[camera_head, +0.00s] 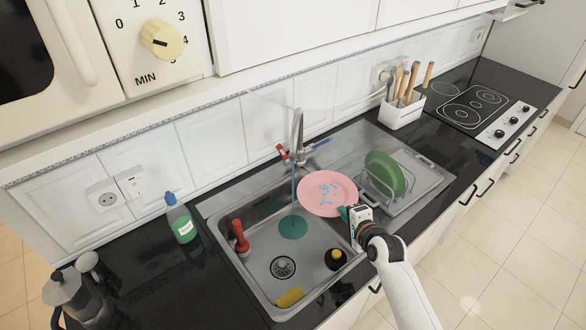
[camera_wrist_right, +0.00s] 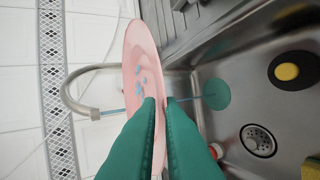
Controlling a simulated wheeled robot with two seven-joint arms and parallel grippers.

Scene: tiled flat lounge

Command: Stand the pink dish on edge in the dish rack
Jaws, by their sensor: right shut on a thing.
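The pink dish (camera_head: 328,194) has light blue marks on its face. My right gripper (camera_head: 347,213) is shut on its near right edge and holds it over the sink, beside the running tap. In the right wrist view the dish (camera_wrist_right: 138,65) stands between the green fingers (camera_wrist_right: 160,112). The dish rack (camera_head: 384,190) stands on the drainer to the right of the dish, apart from it. A green plate (camera_head: 386,174) stands on edge in the rack. My left gripper is not in view.
The tap (camera_head: 297,128) rises behind the dish. A utensil holder (camera_head: 402,112) stands behind the rack; a soap bottle (camera_head: 181,220) stands left of the sink.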

